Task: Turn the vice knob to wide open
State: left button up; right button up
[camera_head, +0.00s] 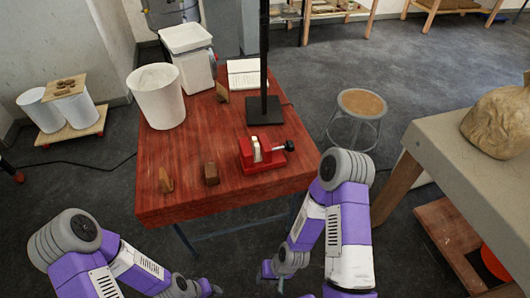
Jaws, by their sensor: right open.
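A red vice (262,154) with pale jaws sits on the right part of the red-brown wooden table (225,195). Its black knob (290,146) sticks out on the vice's right side. The view is too small to tell how far the vice jaws are apart. My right gripper (270,273) is open and low in front of the table, at the bottom of the view, well apart from the knob. My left gripper (210,288) is at the bottom edge, left of the right one; its fingers are too small to tell apart. Neither gripper touches the vice.
Two small brown blocks (211,174) stand near the table's front edge. A stool (361,105) and a grey table (450,150) are to the right.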

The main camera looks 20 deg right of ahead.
aim_at(289, 145)
jog(key=u, duration=2.55)
jog(key=k, duration=1.75)
jog(key=z, duration=2)
jog(key=i, duration=0.55)
jog(key=z, duration=0.05)
jog(key=k, duration=1.7)
jog(key=z, duration=0.15)
jog(key=i, duration=1.2)
